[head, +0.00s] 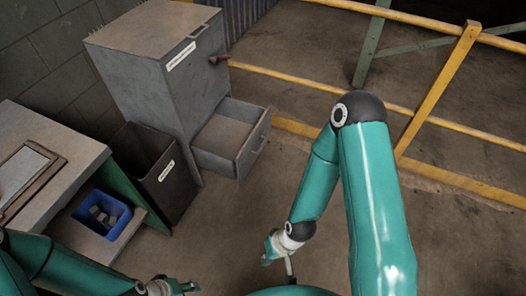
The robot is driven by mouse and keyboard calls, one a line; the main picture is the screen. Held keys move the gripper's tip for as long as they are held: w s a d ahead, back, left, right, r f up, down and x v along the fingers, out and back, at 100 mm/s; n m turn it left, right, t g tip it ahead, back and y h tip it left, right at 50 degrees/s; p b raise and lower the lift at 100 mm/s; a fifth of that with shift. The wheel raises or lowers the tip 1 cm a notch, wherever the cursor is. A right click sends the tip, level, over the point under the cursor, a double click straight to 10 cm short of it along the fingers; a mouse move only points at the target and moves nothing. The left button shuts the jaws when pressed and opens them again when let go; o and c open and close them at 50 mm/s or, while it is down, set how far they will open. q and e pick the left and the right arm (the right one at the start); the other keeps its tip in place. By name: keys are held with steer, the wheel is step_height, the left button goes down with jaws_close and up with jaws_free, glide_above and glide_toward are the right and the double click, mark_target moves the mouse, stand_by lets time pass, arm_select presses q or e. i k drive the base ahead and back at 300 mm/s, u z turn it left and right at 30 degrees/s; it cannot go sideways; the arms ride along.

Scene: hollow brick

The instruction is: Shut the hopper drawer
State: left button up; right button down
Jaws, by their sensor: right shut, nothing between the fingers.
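The grey hopper drawer (232,140) sticks out, open, from the lower front of a tall grey metal cabinet (150,62). Its inside looks empty, and a handle is on its front face. My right gripper (270,259) is shut and empty, below and a little right of the drawer in the picture, apart from it. My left gripper (188,287) is at the bottom edge, well below the drawer, partly cut off; its fingers are too unclear to read.
A dark bin (155,175) with a label stands left of the drawer. A workbench (60,150) is at the left, with a blue crate (108,215) of grey pieces on its lower shelf. Yellow railings (440,85) run behind at the right. The floor before the drawer is clear.

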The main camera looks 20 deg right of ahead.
mark_target(228, 142)
steer(key=u, duration=0.15)
steer(key=i, duration=0.9)
steer(key=z, duration=0.1)
